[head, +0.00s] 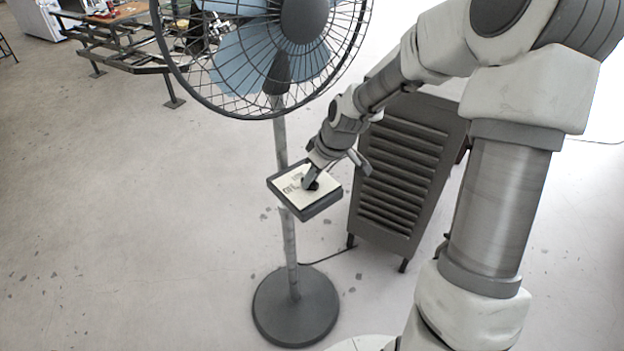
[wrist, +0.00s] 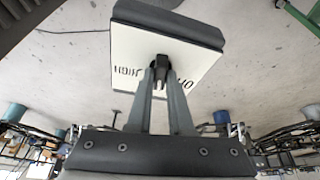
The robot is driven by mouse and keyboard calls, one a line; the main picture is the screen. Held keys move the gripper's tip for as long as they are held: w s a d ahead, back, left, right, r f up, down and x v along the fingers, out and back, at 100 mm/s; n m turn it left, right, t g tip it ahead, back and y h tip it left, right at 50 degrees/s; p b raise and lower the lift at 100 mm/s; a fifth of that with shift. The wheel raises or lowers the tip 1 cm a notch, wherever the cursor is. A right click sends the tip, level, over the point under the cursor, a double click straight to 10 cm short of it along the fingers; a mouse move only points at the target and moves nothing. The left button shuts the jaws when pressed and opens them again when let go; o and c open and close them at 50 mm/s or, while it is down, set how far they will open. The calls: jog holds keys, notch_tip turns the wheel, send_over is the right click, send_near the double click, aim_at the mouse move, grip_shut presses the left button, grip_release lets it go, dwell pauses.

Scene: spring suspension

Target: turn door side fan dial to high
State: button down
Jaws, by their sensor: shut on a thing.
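The fan (head: 290,60) stands on a grey pole with a round base (head: 296,306). Its control box (head: 306,204) is fixed to the pole below the fan cage and has a pale face with dark lettering. My gripper (head: 311,183) is at the box face, shut on the black dial. In the wrist view the two fingers of my gripper (wrist: 161,84) close around the dial (wrist: 160,64) on the pale panel (wrist: 190,62). Lettering shows on both sides of the dial, partly hidden by the fingers, and I cannot tell which mark the dial points to.
A dark louvred cabinet (head: 405,170) stands just right of the fan, close to my arm. A workbench (head: 115,30) with clutter stands at the back left. The floor left of the fan is open.

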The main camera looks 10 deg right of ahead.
jog(key=m+b, duration=0.1)
jog(key=m, duration=0.1)
jog(key=m+h+b, duration=0.1)
jog(key=b, duration=0.1)
jog(key=shift+a+f+m+t, duration=0.2)
jog(key=shift+m+t, duration=0.2)
jog(key=m+h+b, duration=0.2)
jog(key=m+b, duration=0.2)
jog(key=shift+a+b, duration=0.15)
jog(key=shift+b, duration=0.25)
jog(key=m+h+b, duration=0.1)
jog(key=m+b, duration=0.1)
jog(key=m, duration=0.1)
jog(key=shift+r+m+g+h+b, duration=0.15)
jog(key=shift+m+g+h+b, duration=0.15)
jog(key=shift+m+h+b, duration=0.75)
jog(key=shift+m+y, duration=0.35)
jog(key=shift+m, duration=0.4)
jog(key=c, duration=0.8)
grip_release()
jog(key=shift+r, duration=0.15)
